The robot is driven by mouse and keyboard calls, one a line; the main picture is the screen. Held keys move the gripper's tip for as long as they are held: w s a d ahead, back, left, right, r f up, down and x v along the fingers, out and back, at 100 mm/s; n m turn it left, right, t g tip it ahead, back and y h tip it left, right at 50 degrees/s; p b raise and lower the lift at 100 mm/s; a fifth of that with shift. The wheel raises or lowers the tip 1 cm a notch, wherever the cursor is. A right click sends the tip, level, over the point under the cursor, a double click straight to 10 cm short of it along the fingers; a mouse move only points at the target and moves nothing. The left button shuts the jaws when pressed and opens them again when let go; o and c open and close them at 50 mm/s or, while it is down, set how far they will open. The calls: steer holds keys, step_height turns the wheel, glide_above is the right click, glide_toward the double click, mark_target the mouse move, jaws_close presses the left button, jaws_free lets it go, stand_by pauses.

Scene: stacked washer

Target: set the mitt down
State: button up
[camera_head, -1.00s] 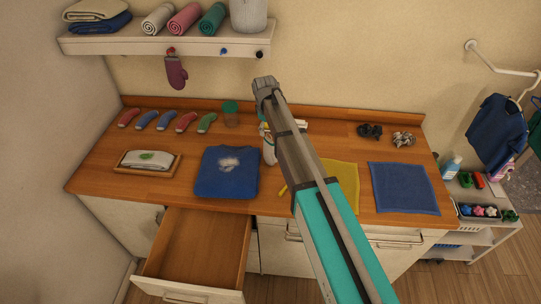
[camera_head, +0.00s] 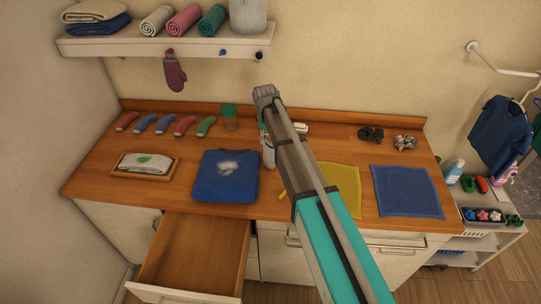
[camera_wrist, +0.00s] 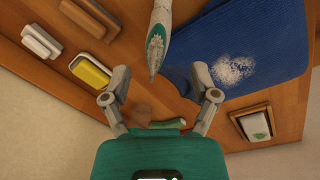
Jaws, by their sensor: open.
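The mitt (camera_head: 175,75) is purple and hangs from a red hook (camera_head: 169,53) under the wall shelf in the head view. It is not visible in the wrist view. My gripper (camera_head: 266,92) is in front of the back wall, to the right of the mitt and apart from it. In the wrist view my gripper (camera_wrist: 161,97) has its two fingers spread wide with nothing held between them. The countertop lies beyond the fingers.
A white-and-teal bottle (camera_wrist: 160,35) stands near my arm. The drawer (camera_head: 195,252) is open.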

mark_target(270, 144)
steer(key=shift+d+f+b, duration=0.2)
steer(key=shift+f+b, duration=0.55)
steer(key=shift+f, duration=0.05)
steer(key=shift+d+f+b, duration=0.15)
steer(key=shift+f+b, duration=0.55)
steer(key=shift+f, duration=0.1)
steer(key=shift+w+f+b, duration=0.1)
steer(key=shift+f+b, duration=0.85)
jaws_close()
